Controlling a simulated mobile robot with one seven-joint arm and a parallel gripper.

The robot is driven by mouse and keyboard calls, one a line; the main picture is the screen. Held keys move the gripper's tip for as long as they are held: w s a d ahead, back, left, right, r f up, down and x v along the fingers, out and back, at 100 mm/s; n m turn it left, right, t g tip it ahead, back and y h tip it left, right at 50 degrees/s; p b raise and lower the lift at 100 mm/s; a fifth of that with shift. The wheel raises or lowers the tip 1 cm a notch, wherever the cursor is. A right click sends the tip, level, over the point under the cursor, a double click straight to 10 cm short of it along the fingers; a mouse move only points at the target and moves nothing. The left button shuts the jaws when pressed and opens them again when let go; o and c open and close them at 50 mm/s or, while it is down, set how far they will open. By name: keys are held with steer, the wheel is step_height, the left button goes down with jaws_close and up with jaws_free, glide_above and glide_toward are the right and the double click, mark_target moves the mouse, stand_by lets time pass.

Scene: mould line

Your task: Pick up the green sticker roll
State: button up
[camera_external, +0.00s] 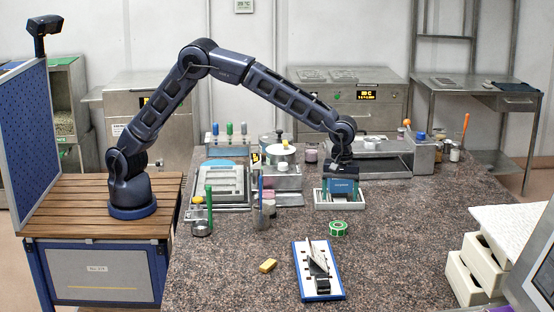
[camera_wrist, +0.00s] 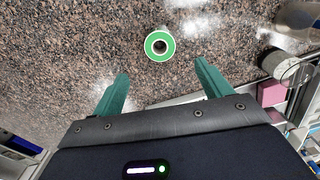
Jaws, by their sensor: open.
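The green sticker roll (camera_external: 338,228) lies flat on the speckled stone worktop, in front of my gripper in the external view. In the wrist view the green sticker roll (camera_wrist: 160,46) shows as a green ring with a white rim and a dark centre hole. My gripper (camera_wrist: 160,82) is open, with its two green fingers apart and nothing between them. The roll is beyond the fingertips, roughly centred between them. In the external view my gripper (camera_external: 341,204) points down over a white-rimmed tray (camera_external: 318,198); its fingertips are hard to make out there.
A blue-edged white board (camera_external: 300,272) with a dark device stands in front of the roll. A yellow block (camera_external: 268,265) lies to the left. The worktop right of the roll is clear.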

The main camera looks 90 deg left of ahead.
mark_target(335, 225)
steer(key=shift+f, duration=5.4)
steer(key=c, duration=1.1)
